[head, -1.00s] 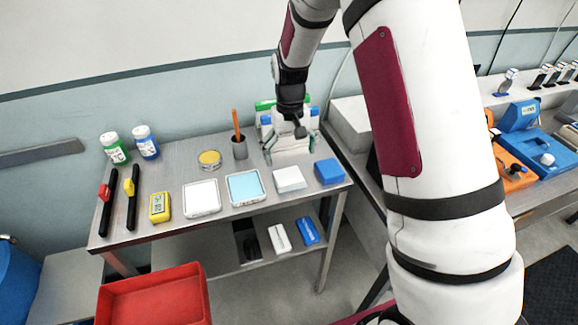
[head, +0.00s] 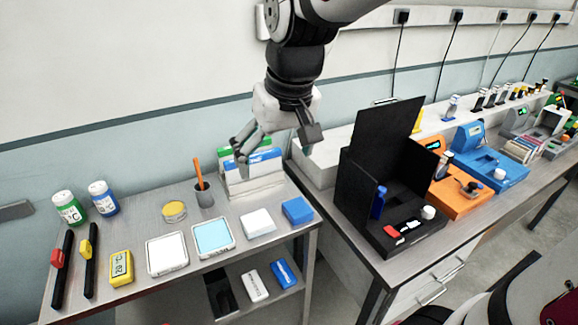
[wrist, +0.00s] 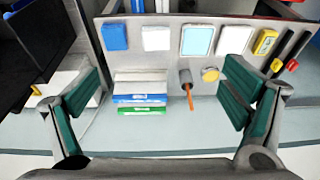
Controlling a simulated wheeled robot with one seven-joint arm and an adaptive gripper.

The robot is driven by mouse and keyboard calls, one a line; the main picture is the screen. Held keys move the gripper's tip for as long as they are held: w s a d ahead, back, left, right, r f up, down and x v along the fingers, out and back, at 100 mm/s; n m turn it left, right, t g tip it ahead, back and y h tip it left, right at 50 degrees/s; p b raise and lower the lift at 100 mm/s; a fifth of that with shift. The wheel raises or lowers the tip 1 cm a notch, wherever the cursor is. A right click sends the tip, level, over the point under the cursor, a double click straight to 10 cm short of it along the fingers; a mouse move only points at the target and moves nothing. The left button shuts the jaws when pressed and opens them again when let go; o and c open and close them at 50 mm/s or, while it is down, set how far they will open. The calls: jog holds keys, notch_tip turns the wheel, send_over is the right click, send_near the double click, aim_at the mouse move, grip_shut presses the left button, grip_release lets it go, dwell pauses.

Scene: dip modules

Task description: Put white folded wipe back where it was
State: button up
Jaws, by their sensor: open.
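The white folded wipe (head: 257,223) looks to be the small white block lying flat on the steel side table, between the light-blue pad and a blue block. It also shows in the wrist view (wrist: 155,39) near the top. My gripper (head: 275,148) is open and empty, raised above the back of the table, over the rack of white, blue and green packets (head: 252,182). In the wrist view its two teal-padded fingers (wrist: 160,100) stand wide apart, with the rack (wrist: 140,92) below between them. The wipe is apart from the fingers.
The table (head: 140,285) also holds a blue block (head: 297,210), light-blue pad (head: 213,237), white pad (head: 166,254), yellow timer (head: 121,267), tin (head: 173,211) and pen cup (head: 204,194). An open black case (head: 385,190) stands on the right bench.

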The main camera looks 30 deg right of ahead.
jog(key=s+r+t, duration=0.2)
jog(key=s+r, duration=0.1)
jog(key=s, duration=1)
jog(key=shift+d, duration=0.1)
